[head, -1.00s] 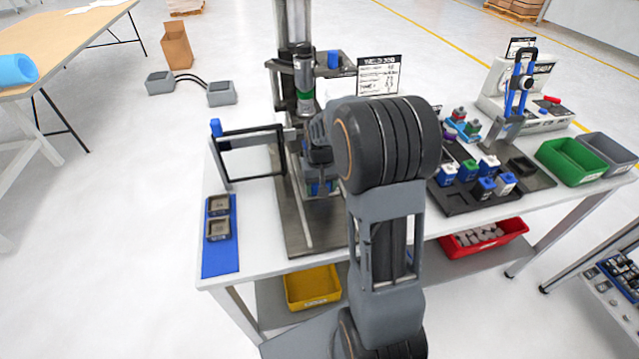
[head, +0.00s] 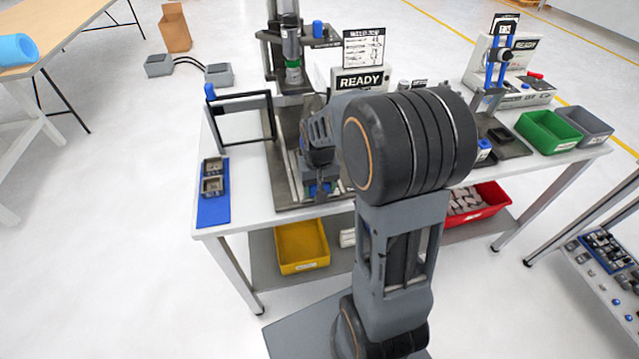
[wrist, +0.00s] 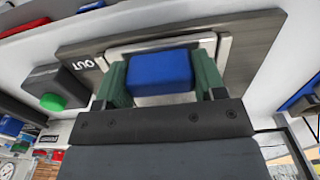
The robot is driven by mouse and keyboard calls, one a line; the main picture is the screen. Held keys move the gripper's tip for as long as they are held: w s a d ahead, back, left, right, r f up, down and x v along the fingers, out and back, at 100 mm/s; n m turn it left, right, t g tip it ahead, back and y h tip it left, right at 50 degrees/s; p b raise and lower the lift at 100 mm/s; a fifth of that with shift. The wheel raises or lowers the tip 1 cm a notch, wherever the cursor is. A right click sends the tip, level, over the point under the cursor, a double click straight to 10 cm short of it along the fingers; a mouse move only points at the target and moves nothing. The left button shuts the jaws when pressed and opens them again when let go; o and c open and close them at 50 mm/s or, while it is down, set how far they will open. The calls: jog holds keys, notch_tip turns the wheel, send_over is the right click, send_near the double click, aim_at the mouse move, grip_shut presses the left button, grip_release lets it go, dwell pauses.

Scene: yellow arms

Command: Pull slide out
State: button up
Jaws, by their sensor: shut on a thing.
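A blue block-shaped handle (wrist: 160,70) sits between the green finger pads of my gripper (wrist: 160,77) in the wrist view. My gripper is shut on this handle. Behind it is a pale metal slide plate (wrist: 226,46) on a dark base plate marked OUT (wrist: 84,64), its lettering upside down. In the head view my gripper (head: 320,184) is low over the front part of the press station's base plate (head: 286,180), near the table's front edge. A bit of blue shows at its tip. My arm hides part of the slide from the head camera.
A press column (head: 289,45) and a READY display (head: 360,81) stand behind. A black frame (head: 243,101) and a blue mat (head: 213,210) with two small dark parts are left. A green button (wrist: 52,101) is beside the base plate. Green bin (head: 548,132) is right.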

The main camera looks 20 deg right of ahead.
jog(key=shift+s+f, duration=0.1)
jog(key=shift+s, duration=0.05)
jog(key=o, duration=1.1)
jog(key=shift+s, duration=0.15)
jog(key=shift+o, duration=0.9)
notch_tip(320, 180, up, 14)
jog(key=shift+w, duration=0.2)
